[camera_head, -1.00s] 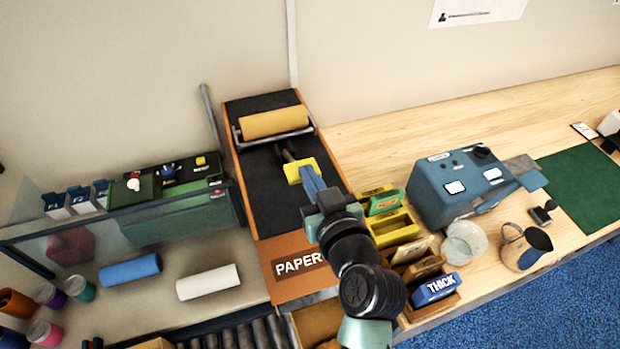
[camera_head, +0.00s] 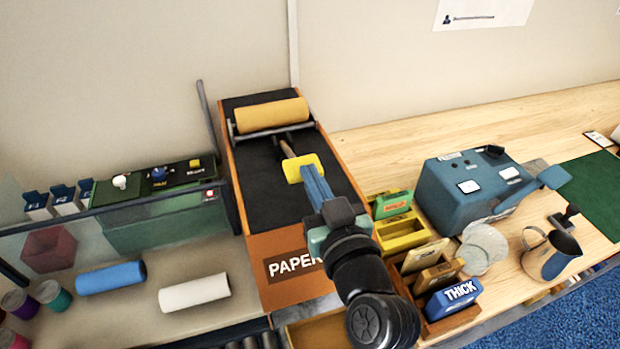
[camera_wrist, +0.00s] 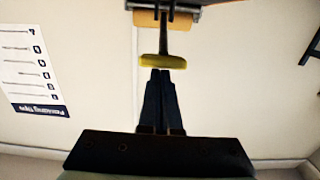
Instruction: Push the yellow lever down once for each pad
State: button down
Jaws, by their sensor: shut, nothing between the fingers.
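The yellow lever (camera_head: 303,167) is a crossbar on a dark stem that runs back to the tan roller (camera_head: 271,114) of the sloped paper machine (camera_head: 255,188). My gripper (camera_head: 311,178) is shut and empty, its blue-grey fingertips right at the near side of the yellow crossbar. In the wrist view the yellow lever (camera_wrist: 163,62) lies just beyond the shut fingertips (camera_wrist: 160,74); whether they touch cannot be told. A rack right of the machine holds several coloured blocks, among them a blue one marked THICK (camera_head: 452,298) and a green one (camera_head: 392,205).
A teal machine (camera_head: 450,200) stands on the wooden bench at right, with clear discs (camera_head: 482,247) and a metal jug (camera_head: 551,255) in front. Blue (camera_head: 110,278) and white (camera_head: 194,292) rolls lie at left, before a green unit with switches (camera_head: 150,226). A green mat (camera_head: 597,190) lies far right.

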jog(key=shift+s+d+f+t+y+b, duration=0.15)
jog(key=shift+f+t+b, duration=0.55)
jog(key=shift+b, duration=1.5)
jog(key=shift+s+a+f+t+y+b, duration=0.1)
jog(key=shift+s+f+t+y+b, duration=0.1)
jog(key=shift+f+b, duration=1.55)
jog(key=shift+s+d+f+t+y+b, duration=0.15)
jog(key=shift+f+t+b, duration=0.25)
jog(key=shift+b, duration=2.3)
jog(key=f+b, duration=0.1)
jog(key=b, duration=0.2)
jog(key=shift+s+f, duration=0.1)
jog(key=shift+f, duration=0.25)
jog(key=shift+r, duration=0.1)
